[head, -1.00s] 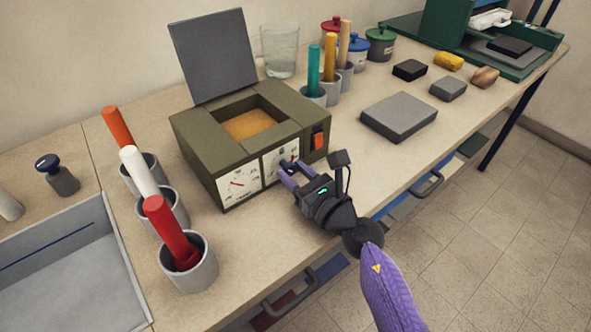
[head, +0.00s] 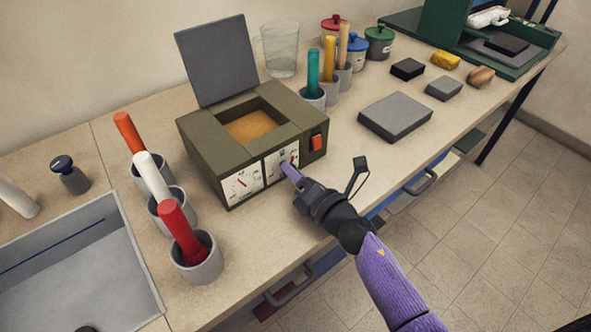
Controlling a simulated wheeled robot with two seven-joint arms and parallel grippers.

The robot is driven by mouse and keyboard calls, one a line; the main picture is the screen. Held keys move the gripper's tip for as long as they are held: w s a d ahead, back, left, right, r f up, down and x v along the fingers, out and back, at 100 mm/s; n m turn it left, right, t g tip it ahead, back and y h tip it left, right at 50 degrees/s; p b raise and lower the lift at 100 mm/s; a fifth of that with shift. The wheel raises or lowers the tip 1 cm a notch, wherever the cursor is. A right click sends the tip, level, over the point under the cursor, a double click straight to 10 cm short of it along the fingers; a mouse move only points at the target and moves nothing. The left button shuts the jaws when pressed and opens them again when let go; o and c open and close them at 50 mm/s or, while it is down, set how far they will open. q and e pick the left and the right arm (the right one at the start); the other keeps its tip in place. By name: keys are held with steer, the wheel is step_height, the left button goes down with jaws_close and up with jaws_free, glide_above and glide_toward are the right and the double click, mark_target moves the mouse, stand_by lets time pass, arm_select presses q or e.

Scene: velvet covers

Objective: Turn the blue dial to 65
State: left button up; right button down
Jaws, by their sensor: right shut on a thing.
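The olive box (head: 205,163) stands on the bench with its grey lid raised. Its front has two white dial plates. The left plate (head: 242,184) shows a scale and a red pointer. The right plate (head: 271,170) is partly covered by my right gripper (head: 287,168). My left gripper is not in view.
A red rocker switch (head: 317,142) sits on the box's front, right of the plates. Cups with red (head: 181,233), white and orange rods stand to the left, beside a grey tray (head: 128,254). A grey slab (head: 396,116) lies to the right. Bench is clear between slab and box.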

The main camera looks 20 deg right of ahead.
steer(key=m+p, duration=0.1)
steer(key=m, duration=0.3)
steer(key=shift+m, duration=0.3)
steer(key=shift+m+p, duration=0.75)
steer(key=shift+m, duration=1.55)
steer(key=shift+f, duration=0.1)
steer(key=shift+c, duration=1.4)
jaws_free()
steer(key=shift+s+d, duration=0.1)
steer(key=p+v, duration=0.1)
steer(key=v, duration=0.8)
steer(key=shift+s+d+p, duration=0.1)
steer(key=shift+s+p, duration=0.25)
steer(key=shift+p, duration=0.05)
